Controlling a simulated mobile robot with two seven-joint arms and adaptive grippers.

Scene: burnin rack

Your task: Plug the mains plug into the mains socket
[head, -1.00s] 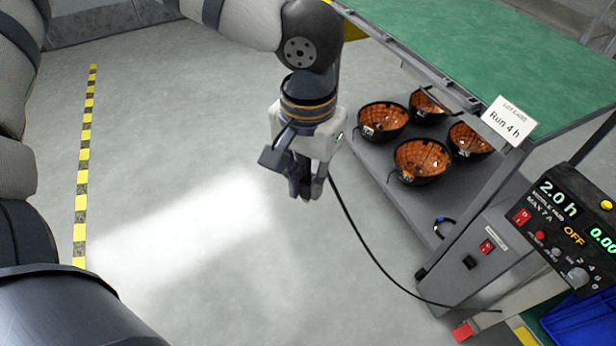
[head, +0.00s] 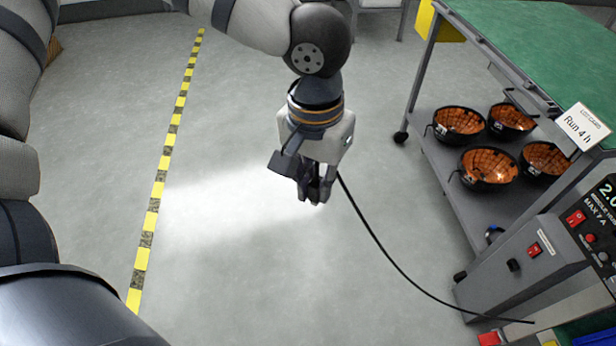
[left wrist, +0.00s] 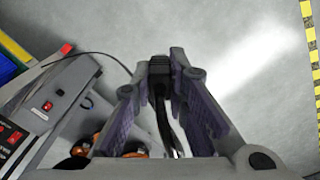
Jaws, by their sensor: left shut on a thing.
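My left gripper (head: 316,195) hangs over open floor near the middle of the head view, fingers pointing down. It is shut on the black mains plug (left wrist: 159,68), which shows between the finger pads in the left wrist view. In the head view the fingers mostly hide the plug. A black cable (head: 385,255) runs from it down right to the base of the rack. A small black socket-like opening (head: 513,265), which looks like the mains socket, is on the grey box (head: 500,292) beside a red switch (head: 534,250). The plug is well apart from it. My right gripper is not in view.
A rack with a green top (head: 540,50) stands at the right, with several orange-lined black bowls on its lower shelf (head: 440,165). A control panel (head: 598,225) sits at the right edge. Yellow-black tape (head: 158,190) marks the floor. The floor between is clear.

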